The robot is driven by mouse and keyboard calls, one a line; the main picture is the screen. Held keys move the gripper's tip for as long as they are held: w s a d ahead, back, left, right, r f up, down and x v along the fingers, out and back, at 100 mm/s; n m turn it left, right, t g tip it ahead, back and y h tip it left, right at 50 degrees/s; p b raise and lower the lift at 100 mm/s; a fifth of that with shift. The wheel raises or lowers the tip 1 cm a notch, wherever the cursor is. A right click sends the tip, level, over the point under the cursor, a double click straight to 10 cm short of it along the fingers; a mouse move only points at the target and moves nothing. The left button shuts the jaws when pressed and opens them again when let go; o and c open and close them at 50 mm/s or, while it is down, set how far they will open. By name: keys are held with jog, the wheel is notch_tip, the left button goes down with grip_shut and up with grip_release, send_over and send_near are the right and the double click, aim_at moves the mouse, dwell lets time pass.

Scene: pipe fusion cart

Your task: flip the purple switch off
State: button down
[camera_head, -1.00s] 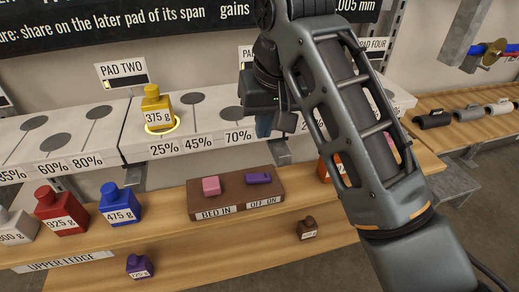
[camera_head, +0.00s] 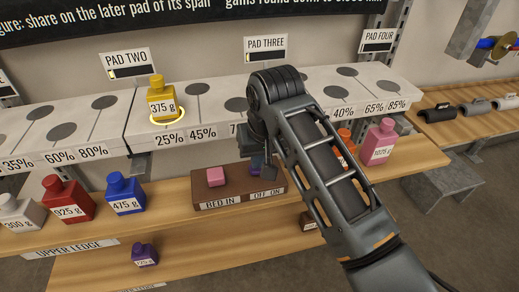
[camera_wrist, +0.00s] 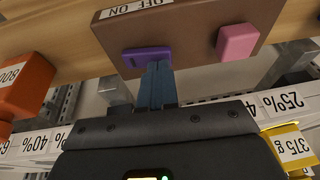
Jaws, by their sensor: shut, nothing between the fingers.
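The purple switch (camera_wrist: 138,56) sits on the brown control box (camera_wrist: 190,20), above a label reading OFF and ON. In the head view the purple switch (camera_head: 255,160) is partly hidden by my gripper. My gripper (camera_wrist: 157,68) is shut and empty, with its blue fingers together. In the wrist view its tips overlap the edge of the switch, at the end nearer the pink switch (camera_wrist: 238,42). I cannot tell whether they touch it, or which way the switch is set.
A yellow 375 g weight (camera_head: 161,100) stands on the pad shelf, ringed in yellow. Blue (camera_head: 125,193) and red (camera_head: 66,199) weights stand left of the box on the wooden ledge. An orange weight (camera_wrist: 22,85) and a pink weight (camera_head: 380,142) stand to its right.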

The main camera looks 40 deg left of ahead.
dwell(0.3)
jog(key=shift+s+a+f+t+h+p, duration=0.3)
jog(key=shift+s+t+h+p, duration=0.15)
jog(key=shift+p, duration=0.45)
jog(key=shift+w+d+f+b, duration=0.15)
jog(key=shift+w+b, duration=0.1)
jog(key=shift+b, duration=0.05)
jog(key=shift+w+d+r+p, duration=0.2)
jog(key=shift+w+d+p, duration=0.25)
jog(key=shift+w, duration=0.1)
jog(key=shift+r, duration=0.1)
